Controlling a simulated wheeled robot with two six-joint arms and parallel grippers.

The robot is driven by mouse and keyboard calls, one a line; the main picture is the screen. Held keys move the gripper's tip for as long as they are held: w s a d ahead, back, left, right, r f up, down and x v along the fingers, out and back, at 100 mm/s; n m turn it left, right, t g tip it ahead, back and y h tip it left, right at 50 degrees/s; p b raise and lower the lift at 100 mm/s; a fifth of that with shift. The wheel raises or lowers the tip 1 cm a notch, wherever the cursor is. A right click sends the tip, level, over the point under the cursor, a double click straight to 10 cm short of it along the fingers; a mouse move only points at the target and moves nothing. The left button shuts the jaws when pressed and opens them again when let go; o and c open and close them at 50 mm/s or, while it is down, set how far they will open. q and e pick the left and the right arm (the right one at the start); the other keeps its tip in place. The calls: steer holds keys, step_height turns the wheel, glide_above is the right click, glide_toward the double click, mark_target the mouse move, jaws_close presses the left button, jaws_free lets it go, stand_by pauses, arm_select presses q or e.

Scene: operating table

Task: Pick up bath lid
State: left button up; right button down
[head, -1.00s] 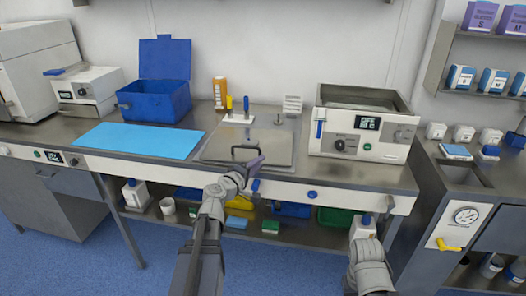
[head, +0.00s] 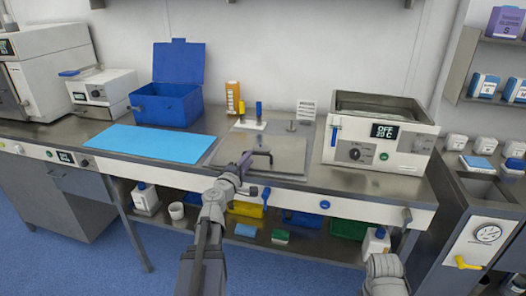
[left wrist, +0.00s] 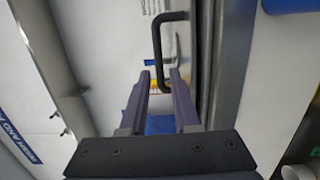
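The bath lid (head: 290,152) is a flat grey metal plate lying on the bench, with a dark bar handle (head: 262,154) near its front edge. My right gripper is out of view.
A water bath (head: 380,135) with a display stands right of the lid. A light blue mat (head: 155,143) lies left of it, with an open blue box (head: 170,105) behind. An orange bottle (head: 233,98) and small stand items (head: 258,110) are behind the lid.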

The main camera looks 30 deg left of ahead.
mark_target(256, 157)
arm_select(q)
steer(key=shift+w+a+r, duration=0.1)
steer(key=shift+w+a, duration=0.25)
steer(key=shift+w, duration=1.7)
steer(key=shift+w+a, duration=0.2)
steer(key=shift+w, duration=1.7)
steer(key=shift+s, duration=0.1)
steer(key=shift+c, duration=0.3)
jaws_close()
